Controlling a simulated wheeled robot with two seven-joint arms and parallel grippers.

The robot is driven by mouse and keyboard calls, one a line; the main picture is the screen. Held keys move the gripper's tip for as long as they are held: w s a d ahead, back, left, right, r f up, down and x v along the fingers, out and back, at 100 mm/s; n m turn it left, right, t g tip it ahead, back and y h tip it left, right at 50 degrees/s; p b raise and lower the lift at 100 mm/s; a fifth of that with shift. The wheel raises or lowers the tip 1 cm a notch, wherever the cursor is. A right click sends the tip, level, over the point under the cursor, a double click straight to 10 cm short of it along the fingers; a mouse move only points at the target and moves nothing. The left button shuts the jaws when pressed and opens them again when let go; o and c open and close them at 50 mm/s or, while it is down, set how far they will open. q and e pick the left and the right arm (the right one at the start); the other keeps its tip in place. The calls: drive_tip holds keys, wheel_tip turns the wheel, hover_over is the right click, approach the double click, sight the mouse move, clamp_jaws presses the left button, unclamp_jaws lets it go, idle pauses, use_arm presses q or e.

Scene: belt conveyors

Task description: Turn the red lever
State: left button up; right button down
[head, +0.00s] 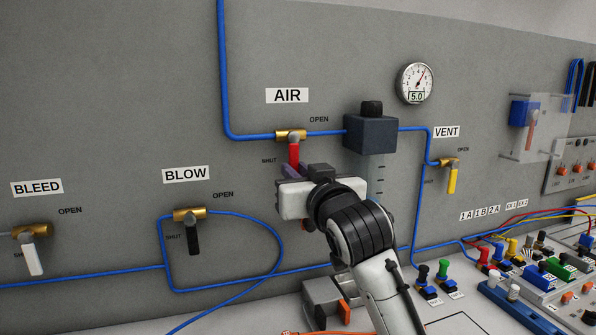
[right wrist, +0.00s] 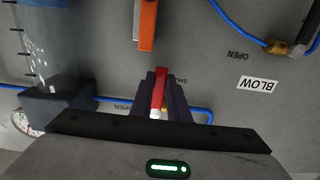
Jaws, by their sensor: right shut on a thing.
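The red lever (head: 294,155) hangs down from the brass valve (head: 290,135) under the AIR sign (head: 287,95). It points down beside the SHUT mark, while the OPEN mark is to the upper right along the pipe. My right gripper (head: 291,171) is at the lever's lower part, and its body hides the lever's end in the head view. In the right wrist view the dark fingers (right wrist: 164,95) are shut on the red lever (right wrist: 158,88), one on each side of it. My left gripper is not in view.
A dark block (head: 371,134) sits on the pipe right of the valve. Black BLOW (head: 194,240), white BLEED (head: 34,258) and yellow VENT (head: 452,180) levers hang nearby. The gauge (head: 416,83) reads 5.0. An orange part (right wrist: 147,24) is near the fingers. Connectors crowd the lower right.

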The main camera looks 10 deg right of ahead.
drive_tip(key=c, duration=1.7)
unclamp_jaws()
drive_tip(key=s, duration=0.7)
drive_tip(key=s+d+b, duration=0.1)
drive_tip(key=s, duration=0.2)
drive_tip(key=shift+s+d, duration=0.1)
drive_tip(key=shift+s, duration=0.05)
